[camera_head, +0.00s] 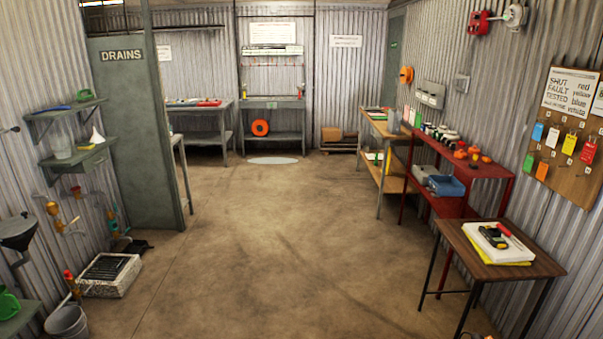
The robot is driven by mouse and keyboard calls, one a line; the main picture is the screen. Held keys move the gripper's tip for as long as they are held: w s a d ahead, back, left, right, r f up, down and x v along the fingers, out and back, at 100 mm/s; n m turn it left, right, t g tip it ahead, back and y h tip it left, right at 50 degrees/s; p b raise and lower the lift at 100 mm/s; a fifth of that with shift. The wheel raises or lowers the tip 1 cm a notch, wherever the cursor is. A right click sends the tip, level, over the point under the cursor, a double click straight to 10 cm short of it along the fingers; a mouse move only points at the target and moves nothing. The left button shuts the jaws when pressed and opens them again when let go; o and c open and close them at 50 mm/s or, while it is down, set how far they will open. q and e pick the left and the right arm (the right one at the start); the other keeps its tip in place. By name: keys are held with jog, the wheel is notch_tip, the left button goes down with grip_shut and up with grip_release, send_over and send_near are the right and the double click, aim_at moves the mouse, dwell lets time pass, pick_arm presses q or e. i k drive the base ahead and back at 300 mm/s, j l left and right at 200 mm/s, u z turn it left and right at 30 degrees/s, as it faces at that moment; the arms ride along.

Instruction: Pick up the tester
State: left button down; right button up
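What looks like the tester (493,237), a small black and yellow handheld device, lies on a white pad or book (510,251) on the small brown table (458,238) at the right. A red, pen-like item (504,230) lies beside it on the same pad. A yellow sheet or folder shows under the pad's front edge.
A red bench (485,170) with bottles and a blue bin stands behind the small table. A pegboard of coloured tags (555,135) hangs on the right wall. A drain grate (110,268) and bucket (66,322) stand left. The middle floor (270,240) is clear.

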aim_at(492, 236)
jog(key=i+j+u, duration=0.2)
jog(key=i, duration=0.25)
jog(key=i+j+u, duration=0.2)
jog(key=i, duration=0.2)
jog(key=i+j+u, duration=0.2)
jog(key=i, duration=0.3)
jog(key=i+l+z, duration=0.1)
jog(key=i+z, duration=0.3)
jog(key=i, duration=0.2)
jog(key=i+j+z, duration=0.1)
jog(key=i+z, duration=0.3)
jog(key=i, duration=0.15)
jog(key=i+j+z, duration=0.25)
jog(key=i+z, duration=0.15)
jog(key=i, duration=0.2)
